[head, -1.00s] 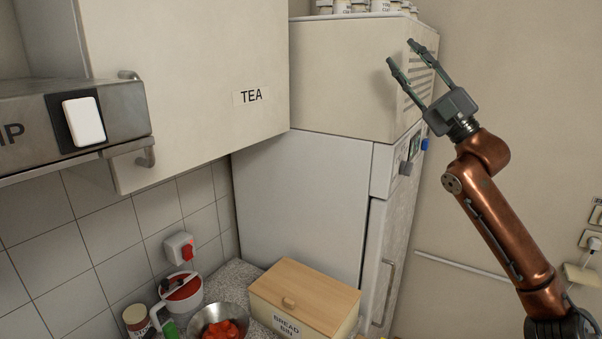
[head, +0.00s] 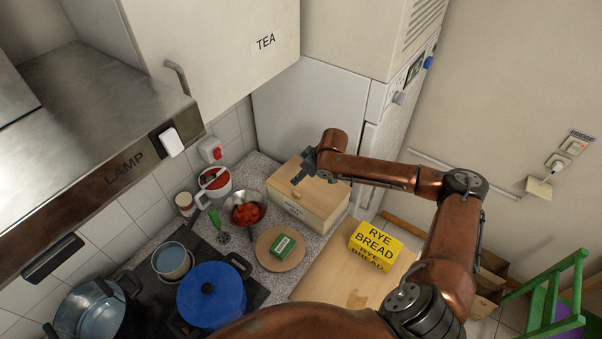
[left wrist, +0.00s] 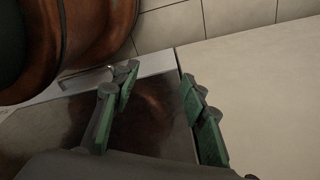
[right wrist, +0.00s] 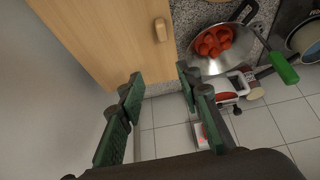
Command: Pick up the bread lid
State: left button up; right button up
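The bread bin (head: 318,207) stands on the counter against the white cabinet, with its pale wooden lid (head: 330,187) closed on top. The lid (right wrist: 95,40) and its small knob (right wrist: 160,30) also show in the right wrist view. My right gripper (head: 298,178) is above the left part of the lid, by the knob, and partly hides it. In the right wrist view the right gripper (right wrist: 157,85) is open and empty, its fingers apart from the knob. My left gripper (left wrist: 158,82) is open and empty in the left wrist view, near a plain pale surface.
A round board with a green packet (head: 283,246) and a yellow rye bread packet (head: 374,246) lie in front. A blue pot (head: 211,295) is on the stove.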

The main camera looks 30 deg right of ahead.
aim_at(297, 193)
jog(key=s+f, duration=0.1)
jog(key=s+a+f+g, duration=0.1)
jog(key=f, duration=0.1)
jog(key=shift+s+p, duration=0.15)
jog(key=shift+p, duration=0.25)
jog(key=x, duration=0.2)
jog(key=p+x, duration=0.1)
jog(key=x, duration=0.1)
jog(key=p+x, duration=0.1)
jog(key=x, duration=0.1)
jog(key=shift+d+f, duration=0.1)
jog(key=shift+d, duration=0.2)
jog(key=shift+f, duration=0.4)
pick_arm(q)
notch_tip(297, 193, up, 4)
jog(key=shift+f, duration=0.1)
pick_arm(e)
grip_shut()
jog(key=shift+r, duration=0.1)
